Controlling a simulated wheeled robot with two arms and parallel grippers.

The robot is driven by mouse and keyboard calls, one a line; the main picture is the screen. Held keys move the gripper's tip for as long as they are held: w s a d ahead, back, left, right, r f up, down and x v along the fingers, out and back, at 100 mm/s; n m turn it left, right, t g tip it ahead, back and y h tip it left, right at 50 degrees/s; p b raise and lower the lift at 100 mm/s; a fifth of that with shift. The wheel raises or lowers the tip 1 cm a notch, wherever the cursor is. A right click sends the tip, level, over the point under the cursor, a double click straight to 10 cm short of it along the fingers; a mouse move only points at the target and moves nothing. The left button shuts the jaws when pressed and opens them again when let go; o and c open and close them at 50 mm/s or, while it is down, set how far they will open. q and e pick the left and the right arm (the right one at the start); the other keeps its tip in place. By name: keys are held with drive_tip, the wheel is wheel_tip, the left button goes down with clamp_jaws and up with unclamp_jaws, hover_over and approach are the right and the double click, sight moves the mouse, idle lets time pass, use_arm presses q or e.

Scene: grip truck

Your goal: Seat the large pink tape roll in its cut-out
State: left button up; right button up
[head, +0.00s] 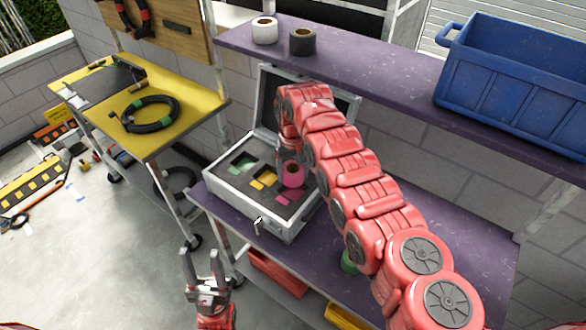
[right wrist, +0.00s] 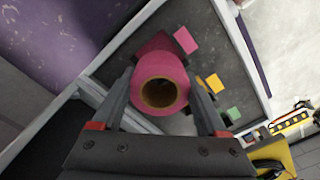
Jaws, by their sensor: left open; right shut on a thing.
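The large pink tape roll (right wrist: 160,84) is between the two fingers of my right gripper (right wrist: 165,100), which is shut on it. In the head view the pink roll (head: 293,174) is over the dark foam of the open case (head: 240,207). In the right wrist view a pink cut-out (right wrist: 155,45) shows partly behind the roll. How high the roll is above the foam I cannot tell. My left gripper (head: 205,268) is open and empty, low in front of the shelf. My right arm hides part of the case lid.
Green (head: 243,160) and yellow (head: 264,178) cut-outs lie in the foam. A white roll (head: 265,30) and a black roll (head: 302,41) stand on the upper purple shelf beside a blue crate (head: 515,85). A yellow cart (head: 150,140) stands left. A green roll (head: 348,262) is beside my right arm.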

drive_tip(key=shift+f+b, duration=0.75)
drive_tip(key=shift+f, duration=1.2)
drive_tip(key=shift+f+b, duration=0.6)
drive_tip(key=shift+s+f, duration=0.1)
drive_tip(key=shift+s, duration=0.05)
drive_tip(key=o, duration=1.3)
drive_tip(key=shift+o, duration=0.3)
drive_tip(key=shift+s, duration=0.1)
drive_tip(key=shift+f, duration=0.1)
